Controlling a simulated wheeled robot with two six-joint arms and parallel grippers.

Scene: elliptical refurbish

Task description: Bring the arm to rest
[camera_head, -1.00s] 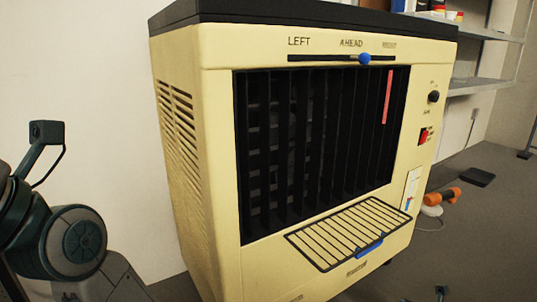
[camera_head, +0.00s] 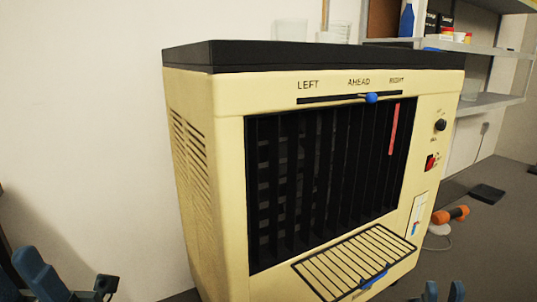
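My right gripper (camera_head: 444,293) shows at the bottom edge, right of the heater-like appliance. Only its two blue-grey fingertips are in view. They stand apart with nothing visible between them, and the rest is cut off by the frame. Blue-grey parts of my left arm show in the bottom left corner, with a small black piece beside them. The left gripper's fingers are not visible. The cream appliance (camera_head: 205,235) fills the middle, with a black top, dark louvres and a blue slider knob (camera_head: 371,98) just right of the AHEAD label.
A slatted tray (camera_head: 355,258) with a blue handle juts from the appliance's lower front. A round black knob (camera_head: 440,125) and a red switch (camera_head: 430,162) sit on its right side. An orange-handled tool (camera_head: 451,214) lies behind on the right. Shelves (camera_head: 490,103) stand at the back right.

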